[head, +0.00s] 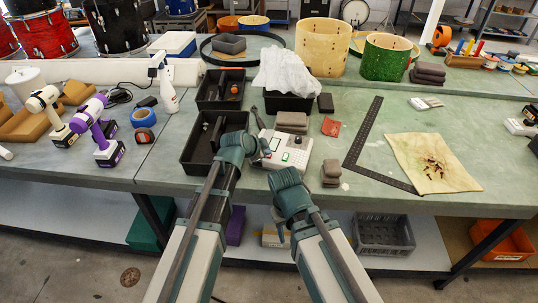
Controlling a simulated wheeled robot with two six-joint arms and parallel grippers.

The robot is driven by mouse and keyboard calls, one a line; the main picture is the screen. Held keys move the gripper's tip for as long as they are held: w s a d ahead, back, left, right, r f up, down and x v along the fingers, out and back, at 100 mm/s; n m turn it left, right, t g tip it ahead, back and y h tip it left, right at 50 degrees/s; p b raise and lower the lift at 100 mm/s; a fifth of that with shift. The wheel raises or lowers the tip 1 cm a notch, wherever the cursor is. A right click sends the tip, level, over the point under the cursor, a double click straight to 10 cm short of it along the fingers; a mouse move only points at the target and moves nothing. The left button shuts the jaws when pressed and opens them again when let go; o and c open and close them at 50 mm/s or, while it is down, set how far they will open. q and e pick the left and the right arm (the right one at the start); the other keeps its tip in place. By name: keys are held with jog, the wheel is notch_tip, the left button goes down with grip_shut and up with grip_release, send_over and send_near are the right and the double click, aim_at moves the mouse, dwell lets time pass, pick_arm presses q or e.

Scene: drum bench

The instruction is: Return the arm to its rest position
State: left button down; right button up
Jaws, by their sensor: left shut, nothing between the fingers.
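My left gripper (262,147) is shut and empty. It is beside the left edge of a white device with a red button and a green display (288,150), above the bench (210,190); I cannot tell whether it touches the device. My left arm comes up from the bottom of the head view, partly over the front black bin. My right arm rises beside it and its wrist bends at the bench's front edge. The fingers of my right gripper cannot be made out.
Two black bins (190,153) stand left of the device. Right are grey blocks (331,172), a black square ruler (358,150) and a stained cloth (432,163). Drills (92,115), blue tape (143,117) and a spray bottle (167,92) stand left. Wooden (322,45) and green drum shells (386,57) stand behind.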

pick_arm(q)
jog(key=shift+r+p, duration=0.55)
jog(key=shift+r, duration=0.2)
notch_tip(320, 180, up, 6)
jog(key=p, duration=0.6)
jog(key=s+a+f+n+g+y, duration=0.1)
jog(key=s+f+n+g+y, duration=0.1)
jog(key=s, duration=0.7)
jog(key=s+a+f+n+g+y, duration=0.2)
jog(key=s+n, duration=0.3)
jog(key=s, duration=0.4)
jog(key=s+a+f+n+g+y, duration=0.2)
jog(key=s+n+g, duration=0.2)
jog(key=s, duration=0.5)
jog(key=shift+s+f, duration=0.25)
jog(key=shift+s, duration=0.1)
